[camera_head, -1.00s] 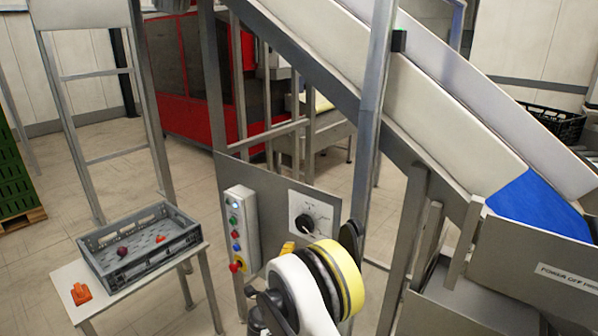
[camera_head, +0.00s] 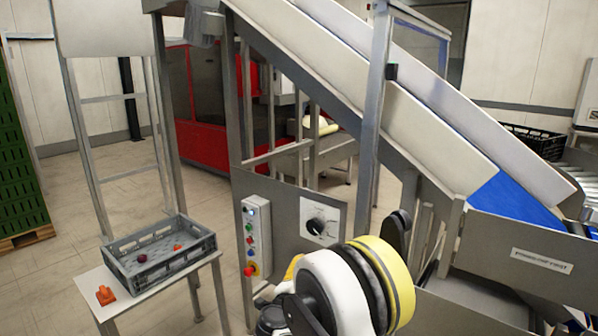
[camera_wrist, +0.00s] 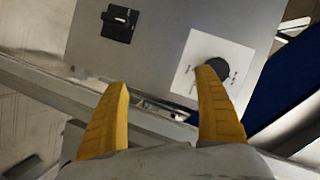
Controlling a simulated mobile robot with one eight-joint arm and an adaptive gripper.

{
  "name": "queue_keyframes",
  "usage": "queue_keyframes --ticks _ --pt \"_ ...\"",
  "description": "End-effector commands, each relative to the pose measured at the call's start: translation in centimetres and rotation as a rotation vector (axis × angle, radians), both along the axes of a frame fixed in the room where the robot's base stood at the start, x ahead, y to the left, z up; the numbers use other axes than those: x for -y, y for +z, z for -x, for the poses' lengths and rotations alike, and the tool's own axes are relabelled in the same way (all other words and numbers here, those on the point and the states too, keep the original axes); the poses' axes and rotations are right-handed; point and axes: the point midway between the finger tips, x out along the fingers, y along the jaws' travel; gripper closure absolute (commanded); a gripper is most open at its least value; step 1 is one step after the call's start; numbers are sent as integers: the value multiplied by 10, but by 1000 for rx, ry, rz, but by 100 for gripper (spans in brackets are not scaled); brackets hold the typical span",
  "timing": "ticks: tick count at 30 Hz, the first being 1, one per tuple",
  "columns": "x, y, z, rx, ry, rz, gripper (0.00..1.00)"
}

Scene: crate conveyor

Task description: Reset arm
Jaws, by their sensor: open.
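My gripper (camera_wrist: 160,110) shows in the wrist view as two yellow fingers spread apart, with nothing between them. Beyond the fingers is a grey metal panel (camera_wrist: 150,45) with a black rotary knob on a white plate (camera_wrist: 185,75); the right fingertip overlaps the knob in the picture. Whether it touches cannot be told. In the head view my arm (camera_head: 345,285), white, black and yellow, is at the bottom centre in front of the panel. The gripper's fingertips are hidden behind the arm there.
A grey crate (camera_head: 190,262) with small red items stands on a small table (camera_head: 88,284), with an orange object (camera_head: 105,295) beside it. A button box (camera_head: 251,262) and knob plate (camera_head: 337,222) are on the panel. The inclined conveyor (camera_head: 400,110) rises behind.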

Motion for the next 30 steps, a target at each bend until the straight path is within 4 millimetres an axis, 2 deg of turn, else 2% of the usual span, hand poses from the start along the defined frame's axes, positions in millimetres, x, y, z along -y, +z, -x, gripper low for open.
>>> queue_keyframes --ticks 5,8,11,15,17,21,25,30 --pt "35 37 10 -127 1 98 19" --pt "61 62 25 -230 18 171 19" --pt "90 89 50 -354 58 255 19" --pt "126 119 96 -516 148 365 19" --pt "140 129 120 -580 197 410 19" --pt "164 145 179 -704 333 508 19" --pt "177 150 239 -786 481 592 19" --pt "180 145 313 -837 688 701 19"
